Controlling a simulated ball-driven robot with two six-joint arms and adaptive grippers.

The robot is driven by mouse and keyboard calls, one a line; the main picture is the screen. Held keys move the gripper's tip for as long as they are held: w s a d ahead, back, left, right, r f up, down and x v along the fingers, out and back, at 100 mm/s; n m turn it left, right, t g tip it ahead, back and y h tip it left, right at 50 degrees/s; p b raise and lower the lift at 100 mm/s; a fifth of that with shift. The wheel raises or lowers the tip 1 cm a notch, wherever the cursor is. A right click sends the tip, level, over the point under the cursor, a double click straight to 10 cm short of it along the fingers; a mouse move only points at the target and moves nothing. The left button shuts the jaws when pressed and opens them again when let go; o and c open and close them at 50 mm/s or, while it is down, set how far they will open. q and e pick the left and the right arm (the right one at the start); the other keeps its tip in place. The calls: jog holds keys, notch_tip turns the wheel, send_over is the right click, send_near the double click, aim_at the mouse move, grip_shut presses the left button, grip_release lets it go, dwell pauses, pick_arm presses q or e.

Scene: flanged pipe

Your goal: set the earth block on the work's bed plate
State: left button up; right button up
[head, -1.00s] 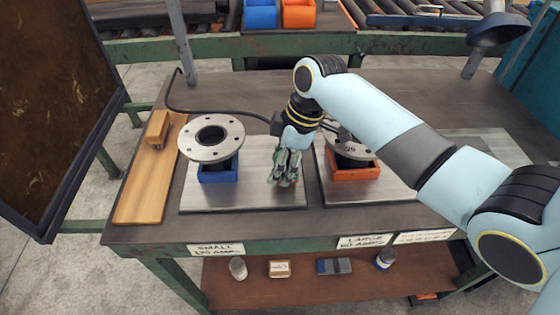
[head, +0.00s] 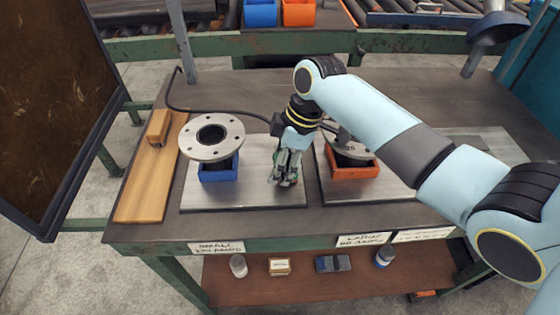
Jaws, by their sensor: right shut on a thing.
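My right gripper (head: 284,180) points down over the right part of the left steel bed plate (head: 250,199), its fingertips at or just above the surface. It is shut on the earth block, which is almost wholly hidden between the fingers. I cannot tell whether the block touches the plate. On this plate a grey flanged pipe (head: 228,145) stands in a blue holder (head: 218,174). A second bed plate (head: 330,198) to the right bears another flanged pipe (head: 345,155) in an orange holder (head: 353,172), partly behind my right arm. My left gripper is out of view.
A black cable (head: 215,113) runs from the back left of the bench towards the gripper. A wooden board (head: 146,190) with a small wooden block (head: 158,126) lies at the left. A dark screen (head: 55,100) stands at far left. Labels (head: 215,247) hang on the front edge.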

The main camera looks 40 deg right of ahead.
jog(key=o, duration=1.2)
jog(key=shift+o, duration=0.2)
